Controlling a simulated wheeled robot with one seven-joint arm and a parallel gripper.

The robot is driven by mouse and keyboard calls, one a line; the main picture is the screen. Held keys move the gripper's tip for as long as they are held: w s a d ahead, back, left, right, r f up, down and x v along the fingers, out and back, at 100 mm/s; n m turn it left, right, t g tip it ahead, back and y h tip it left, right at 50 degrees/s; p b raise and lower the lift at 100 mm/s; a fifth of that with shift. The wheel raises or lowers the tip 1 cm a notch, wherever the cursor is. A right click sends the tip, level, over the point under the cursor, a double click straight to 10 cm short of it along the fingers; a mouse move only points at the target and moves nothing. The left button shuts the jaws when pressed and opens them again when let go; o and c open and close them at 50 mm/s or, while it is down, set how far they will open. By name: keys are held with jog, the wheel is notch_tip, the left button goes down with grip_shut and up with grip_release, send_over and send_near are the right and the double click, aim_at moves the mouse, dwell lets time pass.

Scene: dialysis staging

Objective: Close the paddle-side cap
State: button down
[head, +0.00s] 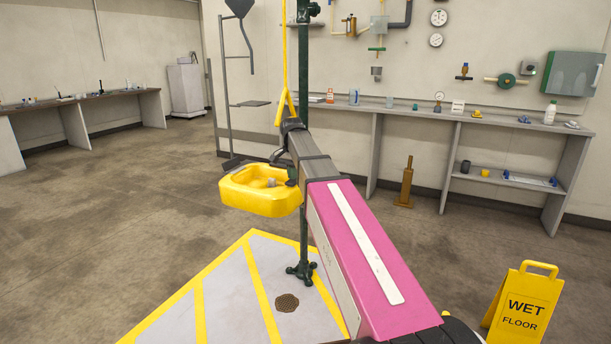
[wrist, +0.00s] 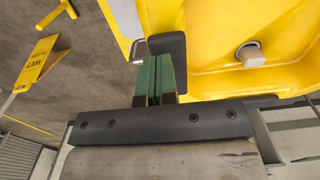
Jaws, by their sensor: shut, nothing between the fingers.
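The yellow eyewash bowl (head: 238,199) stands at the green pole, beside my arm. A pale, blunt nozzle or cap (wrist: 250,54) sits inside the bowl in the wrist view. A small grey one (head: 271,183) shows in the bowl in the head view. I cannot tell whether it is the paddle-side cap, or if a cap is open. My gripper (wrist: 158,62) is shut and empty, its green fingers together at the bowl's edge, left of the nozzle. A dark angled piece (wrist: 179,62) beside the fingertips may be the paddle; contact is unclear.
The green pole (head: 303,235) rises from a striped floor mat (head: 228,290). A yellow triangular pull handle (head: 286,108) hangs above my arm. A wet-floor sign (head: 523,305) stands at lower right. A cluttered bench (head: 400,108) lines the back wall. The floor at left is open.

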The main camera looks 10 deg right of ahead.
aim_at(293, 182)
notch_tip(293, 182, up, 7)
dwell(0.7)
